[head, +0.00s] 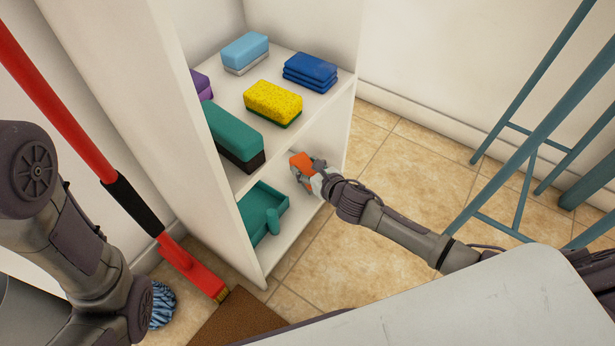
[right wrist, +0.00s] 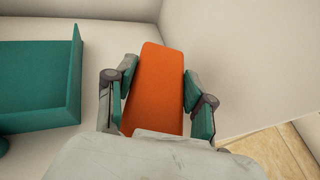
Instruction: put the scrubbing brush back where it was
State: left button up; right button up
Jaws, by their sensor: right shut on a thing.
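An orange block (head: 302,162), which looks like the scrubbing brush, is in my right gripper (head: 308,170) at the lower shelf (head: 287,222) of the white unit. The right wrist view shows the orange block (right wrist: 154,85) between the two teal-padded fingers of the right gripper (right wrist: 157,92), which are shut on its sides. Its underside is hidden, so I see no bristles and cannot tell whether it touches the shelf. My left arm comes in at the left, but its gripper is out of view.
A teal dustpan-like tray (head: 265,208) lies left of the orange block. The upper shelf holds a teal block (head: 233,135), a yellow sponge (head: 272,101), a light blue sponge (head: 244,50) and blue cloths (head: 310,70).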

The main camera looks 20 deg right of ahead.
notch_tip(320, 180, down, 3)
jog(key=shift+r+b, duration=0.1)
jog(key=shift+b, duration=0.85)
jog(key=shift+r, duration=0.1)
jog(key=o, duration=1.3)
jog(key=shift+o, duration=0.2)
